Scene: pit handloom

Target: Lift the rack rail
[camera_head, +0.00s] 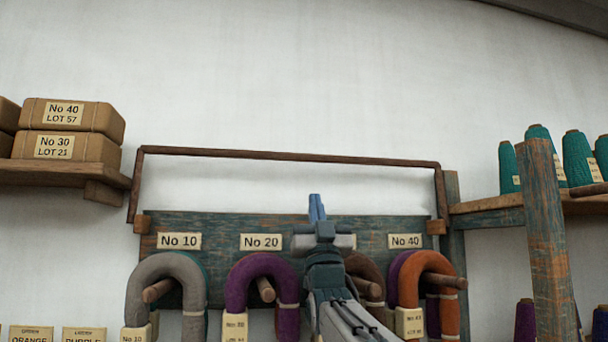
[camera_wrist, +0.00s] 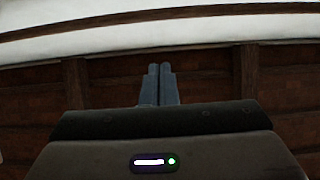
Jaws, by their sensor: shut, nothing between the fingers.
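The rack rail (camera_head: 290,156) is a thin dark brown bar that runs across above the green rack board (camera_head: 220,223), with side arms going down to wooden blocks at the board's two ends. In the head view it stands raised, well above the board's top edge. My gripper (camera_head: 316,200) is shut and empty, with its blue fingers pointing up in front of the board, below the rail in the picture. In the wrist view the two fingers (camera_wrist: 161,72) lie together. A dark curved bar crosses the top of that view; I cannot tell whether it is the rail.
Boxes (camera_head: 72,112) sit on the left shelf (camera_head: 65,174). Teal cones (camera_head: 577,160) stand on the right shelf, behind a post (camera_head: 546,240). The wall above the rail is clear.

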